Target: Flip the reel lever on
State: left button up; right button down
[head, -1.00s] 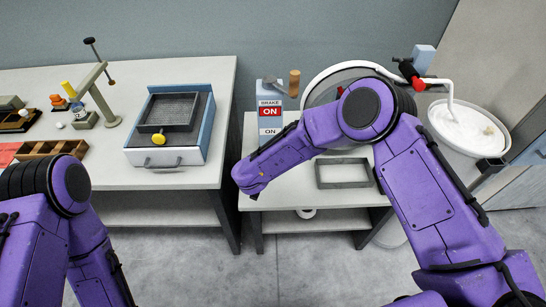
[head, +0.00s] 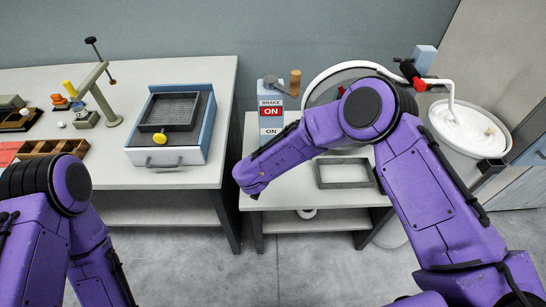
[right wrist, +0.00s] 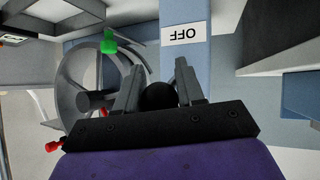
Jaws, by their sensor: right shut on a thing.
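In the right wrist view my right gripper (right wrist: 158,84) is shut on a round black knob (right wrist: 158,97), which sits between its two grey fingers. The knob looks like the end of a lever, but its shaft is hidden. Just beyond the fingers is a blue-grey panel with a white OFF label (right wrist: 186,34), upside down in this view. In the head view my right arm reaches toward the blue-grey box (head: 270,90) marked BRAKE and ON; the gripper is hidden there. My left gripper is out of view.
A grey wheel (right wrist: 80,85) with a green knob (right wrist: 108,43) is left of the fingers in the wrist view. A white basin (head: 490,150) is at the right; a grey frame (head: 343,173) lies on the bench.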

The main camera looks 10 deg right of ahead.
jog(key=shift+w+d+r, duration=0.2)
jog(key=shift+w+r, duration=0.4)
jog(key=shift+r, duration=0.15)
jog(key=c, duration=0.8)
grip_release()
jog(key=shift+s, duration=0.1)
jog(key=shift+o, duration=0.2)
jog(key=shift+s+a, duration=0.25)
jog(key=shift+s, duration=0.2)
jog(key=b+v, duration=0.2)
jog(key=v, duration=0.8)
jog(key=shift+s+d, duration=0.15)
